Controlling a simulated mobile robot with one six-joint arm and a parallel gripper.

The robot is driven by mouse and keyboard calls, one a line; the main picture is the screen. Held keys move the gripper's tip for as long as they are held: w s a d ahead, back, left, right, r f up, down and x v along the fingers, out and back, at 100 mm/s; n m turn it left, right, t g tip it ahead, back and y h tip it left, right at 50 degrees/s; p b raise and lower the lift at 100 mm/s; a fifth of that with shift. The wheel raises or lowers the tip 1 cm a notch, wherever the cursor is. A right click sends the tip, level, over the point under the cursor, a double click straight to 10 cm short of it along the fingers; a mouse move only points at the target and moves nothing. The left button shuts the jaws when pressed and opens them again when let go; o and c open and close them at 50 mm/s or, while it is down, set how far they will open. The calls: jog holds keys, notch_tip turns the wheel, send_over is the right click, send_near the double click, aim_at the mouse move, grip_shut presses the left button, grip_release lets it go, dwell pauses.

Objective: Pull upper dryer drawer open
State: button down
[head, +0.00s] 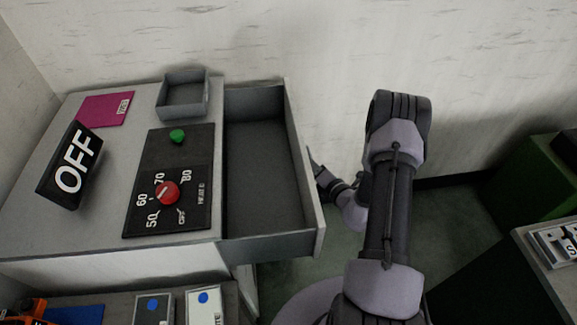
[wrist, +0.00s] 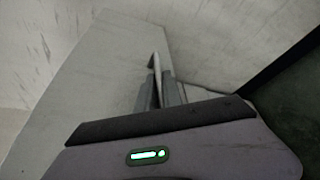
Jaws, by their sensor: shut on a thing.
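The dryer (head: 95,228) is a grey cabinet at the left in the head view. Its upper drawer (head: 265,170) is pulled out to the right and looks empty inside. My gripper (head: 314,165) is at the outer side of the drawer front, partly hidden by the front and my arm. In the wrist view my gripper's two fingers (wrist: 160,92) are shut on the thin upright drawer handle (wrist: 155,62), in front of the pale drawer front (wrist: 100,75).
On the dryer top are a control panel (head: 146,215) with a red knob (head: 167,193) and green button (head: 177,136), an OFF sign (head: 70,170), a pink card (head: 100,108) and a small grey tray (head: 183,114). A green cabinet (head: 530,178) stands right. The wall is close behind.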

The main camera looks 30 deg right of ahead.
jog(key=shift+s+d, duration=0.2)
jog(key=shift+d, duration=0.5)
jog(key=shift+s+d, duration=0.25)
jog(key=shift+d, duration=0.4)
jog(key=shift+s+d, duration=0.2)
jog(key=shift+d, duration=0.5)
jog(key=shift+r, duration=0.1)
jog(key=c, duration=1.8)
grip_release()
jog(key=shift+o, duration=0.2)
jog(key=p+v, duration=0.3)
jog(key=v, duration=1.4)
jog(key=shift+s+d, duration=0.1)
jog(key=shift+s, duration=0.1)
